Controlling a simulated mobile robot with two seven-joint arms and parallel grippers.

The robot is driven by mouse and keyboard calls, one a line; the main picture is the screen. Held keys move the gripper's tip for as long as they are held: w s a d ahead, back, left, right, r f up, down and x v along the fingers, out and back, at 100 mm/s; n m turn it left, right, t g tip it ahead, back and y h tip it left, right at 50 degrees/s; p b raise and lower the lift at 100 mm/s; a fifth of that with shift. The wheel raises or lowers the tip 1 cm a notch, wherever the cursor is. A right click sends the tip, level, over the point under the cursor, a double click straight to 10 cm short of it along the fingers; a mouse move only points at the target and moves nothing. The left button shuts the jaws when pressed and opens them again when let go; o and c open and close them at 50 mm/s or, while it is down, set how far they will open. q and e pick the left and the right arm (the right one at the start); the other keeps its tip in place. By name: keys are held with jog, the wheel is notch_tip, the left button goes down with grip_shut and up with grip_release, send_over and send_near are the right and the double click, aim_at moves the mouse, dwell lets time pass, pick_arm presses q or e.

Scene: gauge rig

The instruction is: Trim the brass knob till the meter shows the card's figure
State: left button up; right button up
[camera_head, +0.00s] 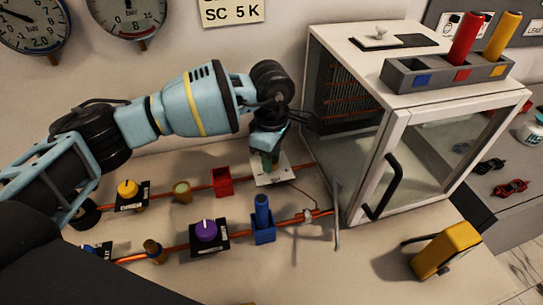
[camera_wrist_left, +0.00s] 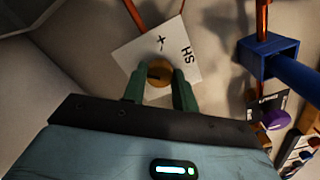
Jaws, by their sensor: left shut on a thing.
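The brass knob (camera_wrist_left: 159,72) sits on a white plate (camera_wrist_left: 186,45) marked with a plus sign and letters, seen in the left wrist view. My left gripper (camera_wrist_left: 160,88) is shut on the knob, with a green finger on each side. In the head view my left gripper (camera_head: 270,165) points down at the white plate (camera_head: 274,175) and hides the knob. Two round dials, a left one (camera_head: 33,22) and a right one (camera_head: 127,12), are cut by the top edge. Which one is the meter is unclear.
A white glass-fronted cabinet (camera_head: 398,107) stands just right of my gripper. Copper pipes with a yellow knob (camera_head: 128,188), a red block (camera_head: 222,181), a purple knob (camera_head: 205,230) and a blue valve (camera_head: 263,225) lie in front. A yellow device (camera_head: 446,250) stands at front right.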

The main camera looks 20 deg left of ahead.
dwell(0.3)
pick_arm(q)
jog(key=o, duration=1)
jog(key=shift+c, duration=0.2)
jog(key=shift+r, duration=3.95)
